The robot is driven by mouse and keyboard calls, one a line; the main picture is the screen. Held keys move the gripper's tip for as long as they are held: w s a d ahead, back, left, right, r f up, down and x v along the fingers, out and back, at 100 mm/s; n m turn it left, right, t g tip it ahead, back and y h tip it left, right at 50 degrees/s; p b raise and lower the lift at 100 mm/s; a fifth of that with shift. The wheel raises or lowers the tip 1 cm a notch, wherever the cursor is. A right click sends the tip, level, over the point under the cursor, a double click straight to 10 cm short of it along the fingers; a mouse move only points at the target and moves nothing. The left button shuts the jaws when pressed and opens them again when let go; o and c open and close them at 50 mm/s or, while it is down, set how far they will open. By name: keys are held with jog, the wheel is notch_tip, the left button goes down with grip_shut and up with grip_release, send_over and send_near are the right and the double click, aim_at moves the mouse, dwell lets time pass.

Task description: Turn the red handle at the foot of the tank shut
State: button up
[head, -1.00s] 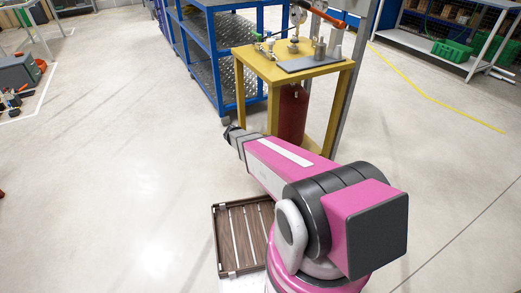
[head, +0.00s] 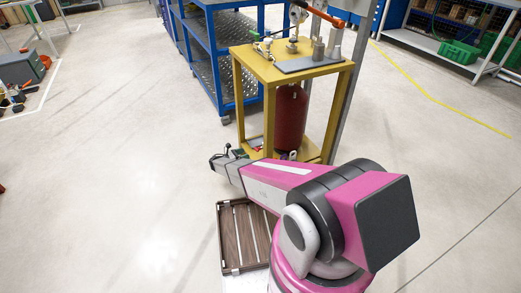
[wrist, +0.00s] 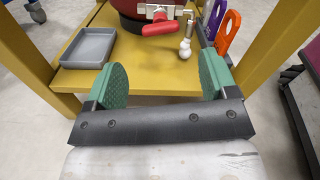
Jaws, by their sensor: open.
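The red handle (wrist: 159,29) sits on a metal valve at the foot of the dark red tank (head: 290,118). In the wrist view it lies roughly crosswise, just beyond my fingertips and near the middle. The tank's lower end (wrist: 135,6) shows at the top of that view. My gripper (wrist: 160,82) has two green pads spread wide apart with nothing between them. It points at the yellow stand's lower shelf (wrist: 140,82), short of the handle and not touching it. In the head view my arm hides the gripper's fingers and the handle cannot be made out.
A grey tray (wrist: 89,46) lies on the shelf to the left. A white ball-ended piece (wrist: 185,46) stands below the valve. Purple (wrist: 213,20) and orange (wrist: 229,32) tools stand at right. Yellow stand legs (wrist: 281,42) flank the opening. A wooden crate (head: 226,240) is near my base.

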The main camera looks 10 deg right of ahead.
aim_at(259, 149)
jog(key=x, duration=1)
jog(key=shift+d, duration=0.25)
jog(key=c, duration=0.9)
